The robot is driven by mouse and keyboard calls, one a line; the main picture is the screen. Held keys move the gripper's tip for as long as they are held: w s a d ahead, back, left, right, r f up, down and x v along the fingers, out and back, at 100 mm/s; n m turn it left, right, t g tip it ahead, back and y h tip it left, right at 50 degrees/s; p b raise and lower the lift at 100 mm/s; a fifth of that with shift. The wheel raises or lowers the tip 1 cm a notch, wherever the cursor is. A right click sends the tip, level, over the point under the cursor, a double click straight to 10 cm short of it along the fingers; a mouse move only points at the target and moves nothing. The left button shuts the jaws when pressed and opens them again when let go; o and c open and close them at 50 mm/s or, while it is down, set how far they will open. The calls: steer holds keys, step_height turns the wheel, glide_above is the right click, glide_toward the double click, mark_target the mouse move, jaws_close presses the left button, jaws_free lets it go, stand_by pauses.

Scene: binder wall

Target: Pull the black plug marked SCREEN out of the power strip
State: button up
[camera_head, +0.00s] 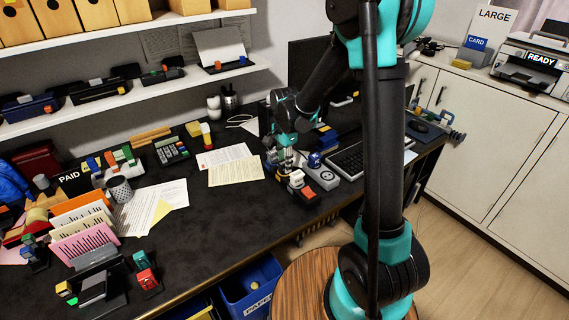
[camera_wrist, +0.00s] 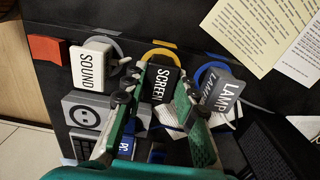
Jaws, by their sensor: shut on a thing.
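The black plug marked SCREEN (camera_wrist: 163,82) is in the middle of the wrist view, its white lettering facing the camera. My gripper (camera_wrist: 160,88) has a green finger on each side of it and is shut on it. In the head view my gripper (camera_head: 285,160) is low over the desk, beside the plugs. The power strip is mostly hidden under the plugs; its red end piece (camera_wrist: 45,50) shows at left. The white plug marked SOUND (camera_wrist: 92,68) is left of SCREEN, the grey plug marked LAMP (camera_wrist: 222,97) right. I cannot tell whether SCREEN sits in its socket.
A grey block with a round socket (camera_wrist: 85,113) and a blue plug (camera_wrist: 126,148) lie close to my fingers. A yellow cord (camera_wrist: 160,54) loops behind SCREEN. Papers (camera_head: 236,172) and a keyboard (camera_head: 350,162) flank the plugs. Dark desk (camera_head: 225,225) in front is clear.

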steer(key=shift+r, duration=0.85)
steer(key=shift+r, duration=0.35)
steer(key=shift+r, duration=0.4)
steer(key=shift+r, duration=2.45)
